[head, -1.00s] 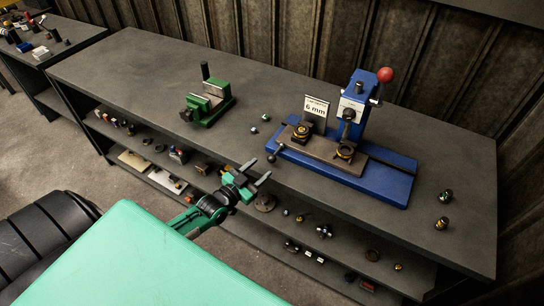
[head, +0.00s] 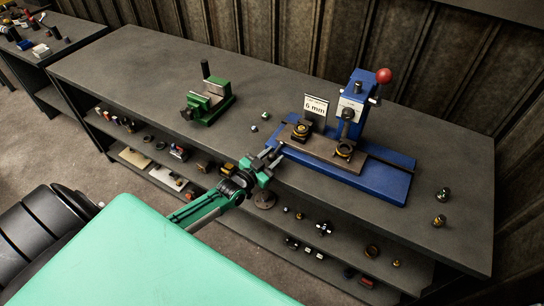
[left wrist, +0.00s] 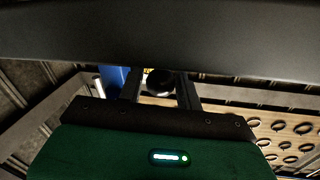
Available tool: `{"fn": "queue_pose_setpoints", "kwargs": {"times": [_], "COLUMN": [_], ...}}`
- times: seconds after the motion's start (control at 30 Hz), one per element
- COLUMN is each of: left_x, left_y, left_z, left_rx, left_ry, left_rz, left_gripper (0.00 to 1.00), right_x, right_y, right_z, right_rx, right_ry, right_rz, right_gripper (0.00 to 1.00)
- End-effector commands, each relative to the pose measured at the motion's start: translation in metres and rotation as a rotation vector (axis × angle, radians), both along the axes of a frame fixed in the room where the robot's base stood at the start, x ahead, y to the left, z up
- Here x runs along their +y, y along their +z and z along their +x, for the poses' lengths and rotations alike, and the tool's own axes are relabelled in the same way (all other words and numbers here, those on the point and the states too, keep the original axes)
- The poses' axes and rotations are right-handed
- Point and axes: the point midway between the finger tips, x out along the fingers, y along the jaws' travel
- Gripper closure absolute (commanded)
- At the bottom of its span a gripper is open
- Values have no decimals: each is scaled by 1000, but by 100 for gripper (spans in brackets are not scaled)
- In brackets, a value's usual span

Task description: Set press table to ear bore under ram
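The blue press (head: 363,105) stands on its blue base (head: 380,186) on the bench, with a red-knobbed lever at its top. Its brown sliding table (head: 318,147) carries two dark fixtures with yellow rings. One ringed fixture (head: 344,150) is below the ram (head: 347,117); the other (head: 301,131) is to its left by the "6 mm" sign (head: 315,106). I cannot tell how exactly the bore lines up. My left gripper (head: 270,158) is at the table's left-end handle. In the left wrist view a black ball knob (left wrist: 160,82) shows between its spread fingers. My right gripper is out of view.
A green vise (head: 208,101) stands left on the bench (head: 140,70). The lower shelf holds several loose parts.

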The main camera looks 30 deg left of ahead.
Motion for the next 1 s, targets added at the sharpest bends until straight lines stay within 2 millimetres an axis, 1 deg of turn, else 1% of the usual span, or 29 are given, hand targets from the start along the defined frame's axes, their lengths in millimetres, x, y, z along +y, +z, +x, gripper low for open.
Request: {"fn": "queue_pose_setpoints", "kwargs": {"times": [0.03,0.1,0.17,0.37,0.47,0.57,0.63,0.9,1.0], "left_x": [0,0,0,-2,-10,-24,-36,-95,-113], "left_y": [0,0,0,0,1,2,2,2,1], "left_z": [0,0,0,0,0,0,0,1,1], "left_rx": [0,0,0,0,0,0,1,0,0], "left_ry": [0,0,0,0,0,0,0,-1,-1], "left_rz": [0,0,0,-1,-3,-5,-7,-7,-5], "left_gripper": [75,89,100,100,100,100,100,100,100], "right_x": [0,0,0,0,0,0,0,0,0], "right_y": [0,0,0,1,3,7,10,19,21], "right_z": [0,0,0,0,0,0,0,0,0], "right_rx": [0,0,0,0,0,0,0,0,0], "right_ry": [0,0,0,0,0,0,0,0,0], "right_rz": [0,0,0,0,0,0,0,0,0], "right_gripper": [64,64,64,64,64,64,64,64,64]}}
